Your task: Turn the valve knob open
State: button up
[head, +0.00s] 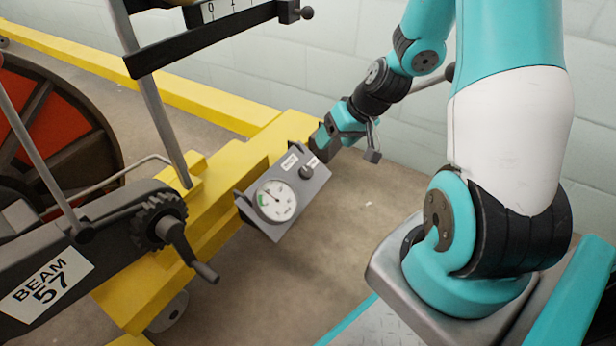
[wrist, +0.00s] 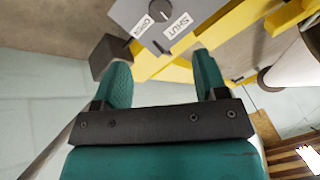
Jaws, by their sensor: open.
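The valve knob (head: 306,171) is a small dark round knob on a tilted grey panel (head: 303,205) fixed to the yellow frame. In the wrist view the knob (wrist: 160,8) sits at the top, between labels reading OPEN (wrist: 142,26) and SHUT (wrist: 178,25). Its pointer direction is hard to tell. A round white gauge (head: 276,201) with a green band is on the same panel. My gripper (head: 322,142) is just beyond the knob, near the panel's upper edge. In the wrist view my gripper (wrist: 165,70) is open and empty, its two teal fingers apart, with the knob ahead of them.
The yellow frame (head: 215,195) runs beside the panel. A hand crank (head: 185,245) and gear stand at the left by the BEAM 57 plate (head: 46,284). A pale block wall (head: 340,50) is behind my arm. The floor right of the panel is clear.

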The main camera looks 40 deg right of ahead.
aim_at(307, 171)
jog(key=b+x, duration=0.7)
jog(key=x, duration=0.7)
jog(key=shift+c, duration=0.5)
jog(key=c, duration=0.8)
